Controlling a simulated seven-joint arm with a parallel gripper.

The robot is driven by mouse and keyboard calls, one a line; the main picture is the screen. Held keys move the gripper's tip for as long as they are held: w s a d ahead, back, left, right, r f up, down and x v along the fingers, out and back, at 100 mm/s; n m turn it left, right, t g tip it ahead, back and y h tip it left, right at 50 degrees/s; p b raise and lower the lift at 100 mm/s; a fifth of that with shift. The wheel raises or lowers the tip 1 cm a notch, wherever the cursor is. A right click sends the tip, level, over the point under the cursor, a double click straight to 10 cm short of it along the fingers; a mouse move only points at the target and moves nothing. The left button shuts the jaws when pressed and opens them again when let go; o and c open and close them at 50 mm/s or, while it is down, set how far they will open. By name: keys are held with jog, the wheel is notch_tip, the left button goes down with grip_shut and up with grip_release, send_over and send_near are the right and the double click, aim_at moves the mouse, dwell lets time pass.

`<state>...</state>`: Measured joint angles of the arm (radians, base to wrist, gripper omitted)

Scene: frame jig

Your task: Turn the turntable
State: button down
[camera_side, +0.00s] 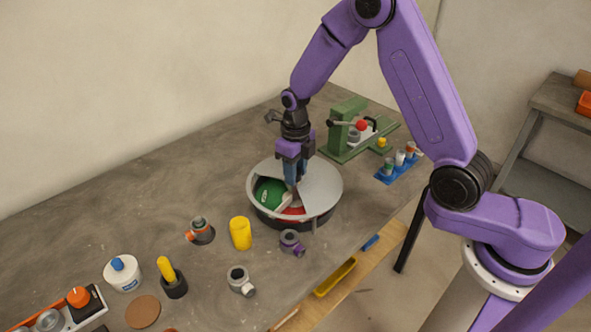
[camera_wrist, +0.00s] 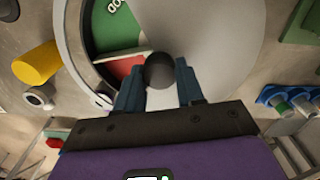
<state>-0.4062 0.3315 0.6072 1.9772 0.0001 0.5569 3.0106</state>
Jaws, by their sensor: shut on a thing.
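The turntable (camera_side: 322,186) is a round unit on the bench with a grey top. An opening in its top shows a green area (camera_side: 268,191) and a red area (camera_side: 293,212); both also show in the wrist view, green (camera_wrist: 112,28) and red (camera_wrist: 124,72). My gripper (camera_side: 291,184) points down over the turntable's middle. In the wrist view its two fingers stand either side of a dark round knob (camera_wrist: 159,69), and my gripper (camera_wrist: 158,84) is shut on it. In the side view the fingers hide the knob.
A yellow cylinder (camera_side: 240,233) and grey pipe fittings (camera_side: 240,281) stand in front of the turntable. A green fixture (camera_side: 350,133) and a blue rack of small vials (camera_side: 399,167) are behind and to the right.

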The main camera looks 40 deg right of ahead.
jog(key=c, duration=0.7)
grip_release()
notch_tip(320, 180, up, 18)
jog(key=shift+f, duration=0.25)
